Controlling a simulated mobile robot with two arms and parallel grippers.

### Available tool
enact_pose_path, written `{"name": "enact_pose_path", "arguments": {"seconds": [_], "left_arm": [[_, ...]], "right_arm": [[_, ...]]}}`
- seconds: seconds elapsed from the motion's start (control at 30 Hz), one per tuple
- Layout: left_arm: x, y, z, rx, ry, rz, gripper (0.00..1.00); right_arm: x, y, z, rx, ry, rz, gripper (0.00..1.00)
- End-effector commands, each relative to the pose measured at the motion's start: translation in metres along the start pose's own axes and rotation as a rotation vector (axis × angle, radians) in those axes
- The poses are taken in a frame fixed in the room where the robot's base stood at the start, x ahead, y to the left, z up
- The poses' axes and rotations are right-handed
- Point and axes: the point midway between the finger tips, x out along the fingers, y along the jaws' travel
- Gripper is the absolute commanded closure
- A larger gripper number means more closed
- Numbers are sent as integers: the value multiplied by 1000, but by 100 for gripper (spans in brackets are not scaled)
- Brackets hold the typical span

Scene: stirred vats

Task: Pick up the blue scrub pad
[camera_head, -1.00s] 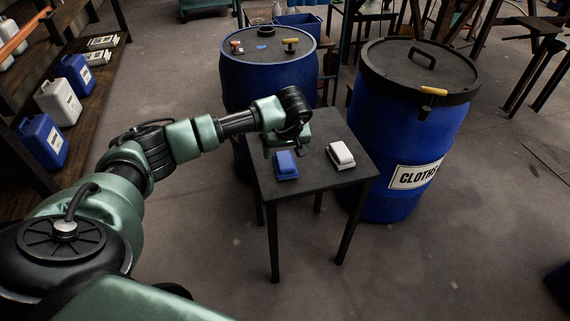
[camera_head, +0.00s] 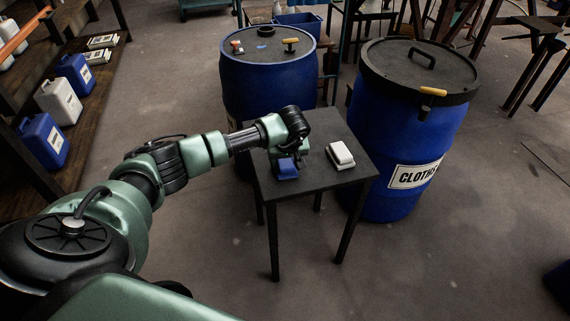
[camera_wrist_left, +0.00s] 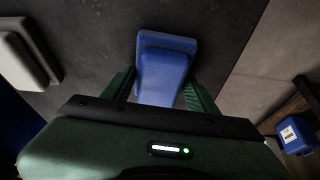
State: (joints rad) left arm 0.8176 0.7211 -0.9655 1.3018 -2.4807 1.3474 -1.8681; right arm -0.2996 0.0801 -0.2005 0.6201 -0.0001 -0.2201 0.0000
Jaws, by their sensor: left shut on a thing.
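The blue scrub pad (camera_head: 287,169) is on the small dark table (camera_head: 318,182), at its left side. It also shows in the left wrist view (camera_wrist_left: 165,68), between two green fingers. My left gripper (camera_head: 291,158) is at the pad from behind and above in the head view, and is shut on it. In the left wrist view the left gripper (camera_wrist_left: 158,92) has one finger along each side of the pad. The gripper hides part of the pad in the head view. I cannot tell whether the pad is clear of the tabletop. My right gripper is not in view.
A white pad (camera_head: 340,154) lies to the right on the same table and also shows in the wrist view (camera_wrist_left: 22,48). A blue drum (camera_head: 268,85) stands behind the table. Another, labelled CLOTHS (camera_head: 405,125), stands to the right. Jugs (camera_head: 58,102) line a shelf at left.

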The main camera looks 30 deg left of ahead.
Motion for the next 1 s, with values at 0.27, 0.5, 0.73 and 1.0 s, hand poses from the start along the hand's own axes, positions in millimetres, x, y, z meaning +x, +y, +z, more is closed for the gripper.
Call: {"name": "enact_pose_path", "arguments": {"seconds": [0.27, 0.5, 0.73, 1.0], "left_arm": [[-4, 0, -2, 0, 1, 1, 82], [-31, 0, -15, -1, 4, 2, 82], [-90, 1, -39, -1, 6, 3, 82], [-154, 1, -65, -2, 4, 2, 82]], "right_arm": [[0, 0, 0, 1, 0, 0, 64], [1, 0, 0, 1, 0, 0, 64], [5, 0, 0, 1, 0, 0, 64], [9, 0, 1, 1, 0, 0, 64]]}}
